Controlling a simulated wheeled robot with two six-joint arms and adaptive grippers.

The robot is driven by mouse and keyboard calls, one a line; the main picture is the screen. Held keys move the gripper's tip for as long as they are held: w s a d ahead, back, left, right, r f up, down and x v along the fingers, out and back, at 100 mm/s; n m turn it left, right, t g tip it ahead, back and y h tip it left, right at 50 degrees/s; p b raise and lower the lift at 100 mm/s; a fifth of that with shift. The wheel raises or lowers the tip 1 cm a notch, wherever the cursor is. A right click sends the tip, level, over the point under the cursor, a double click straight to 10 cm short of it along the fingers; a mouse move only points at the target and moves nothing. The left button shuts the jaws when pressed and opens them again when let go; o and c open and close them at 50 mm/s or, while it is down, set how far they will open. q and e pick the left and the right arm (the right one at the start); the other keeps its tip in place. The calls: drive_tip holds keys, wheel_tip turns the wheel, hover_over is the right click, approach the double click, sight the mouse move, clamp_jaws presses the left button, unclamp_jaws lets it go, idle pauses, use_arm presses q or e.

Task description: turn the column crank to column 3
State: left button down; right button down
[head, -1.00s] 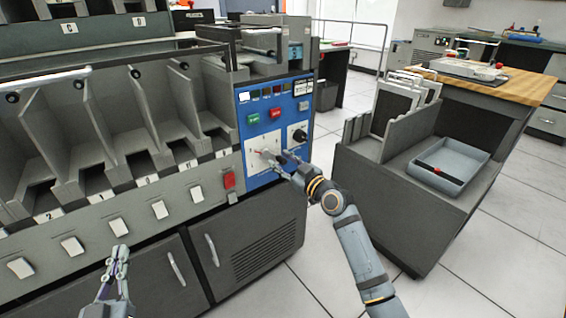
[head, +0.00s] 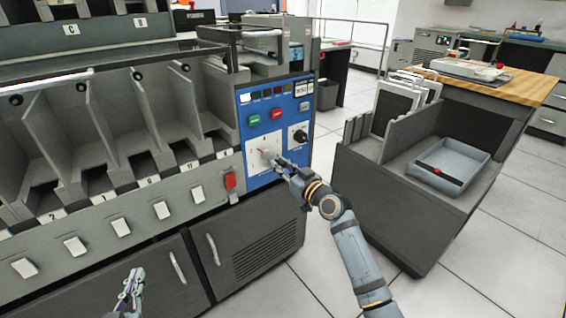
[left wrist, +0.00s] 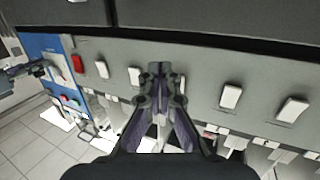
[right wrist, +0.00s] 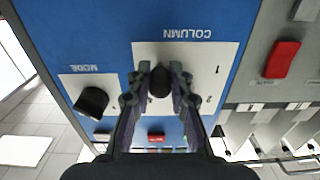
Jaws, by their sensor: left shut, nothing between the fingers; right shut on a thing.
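The column crank's dark grip (right wrist: 160,84) sits between the fingers of my right gripper (right wrist: 160,92) in the right wrist view, in front of the white COLUMN plate (right wrist: 215,60). In the head view the plate (head: 254,158) is on the blue panel, and my right gripper (head: 279,163) reaches it from the right and hides part of the crank. My right gripper is shut on the crank. The column number it points to cannot be read. My left gripper (head: 134,279) is shut and empty, in front of the grey cabinet; it also shows in the left wrist view (left wrist: 161,75).
The MODE knob (right wrist: 92,101) is beside the COLUMN plate. A red switch (head: 230,181) is left of the blue panel (head: 285,130). White switches (head: 162,210) line the sorter front. A grey cart with a tray (head: 470,181) stands to the right. Open floor lies between.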

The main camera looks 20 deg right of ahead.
sight(265, 166)
drive_tip(key=m+p, duration=0.1)
drive_tip(key=m, duration=0.1)
drive_tip(key=a+m, duration=0.1)
drive_tip(key=m, duration=0.1)
drive_tip(key=s+a+f+m+p, duration=0.1)
drive_tip(key=m, duration=0.2)
drive_tip(key=shift+a+p, duration=0.15)
drive_tip(key=shift+p, duration=0.2)
use_arm(q)
drive_tip(key=s+d+f+g, duration=0.1)
drive_tip(key=s+f+g, duration=1.1)
drive_tip(key=s+f, duration=0.4)
drive_tip(key=shift+s+d+f+h, duration=0.2)
drive_tip(key=shift+f+h, duration=0.1)
drive_tip(key=shift+f, duration=1.6)
use_arm(e)
drive_tip(key=shift+a+m, duration=0.25)
drive_tip(key=shift+m, duration=0.55)
use_arm(q)
drive_tip(key=shift+p, duration=0.3)
use_arm(e)
drive_tip(key=shift+f, duration=0.1)
drive_tip(key=c, duration=1.2)
unclamp_jaws()
use_arm(q)
drive_tip(key=shift+r, duration=0.1)
